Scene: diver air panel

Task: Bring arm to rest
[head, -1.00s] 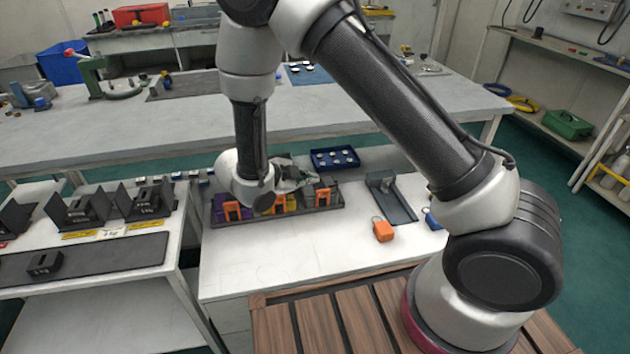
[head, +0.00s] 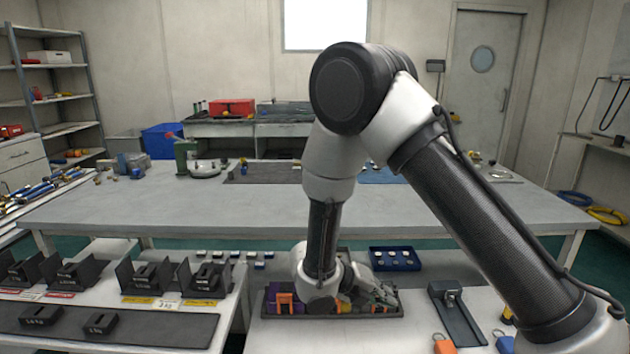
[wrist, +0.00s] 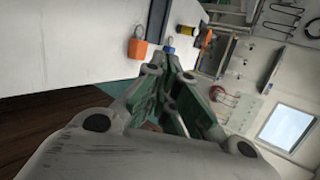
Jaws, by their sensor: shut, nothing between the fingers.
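My gripper (wrist: 168,95) fills the middle of the wrist view, its green-padded fingers closed together and holding nothing. In the head view my gripper (head: 372,290) is partly hidden behind my wrist, over the right part of a dark tray (head: 275,312) with purple, orange and yellow parts. I cannot tell from this view whether it touches the tray. My arm is bent, with its elbow raised high in the middle of the head view.
An orange padlock-like block (head: 444,345) and a blue one (head: 504,343) lie at the front right. A grey bracket (head: 456,318) and a blue tray (head: 394,258) stand close by. Black holders (head: 150,278) line the left bench. A long grey table (head: 120,212) stands behind.

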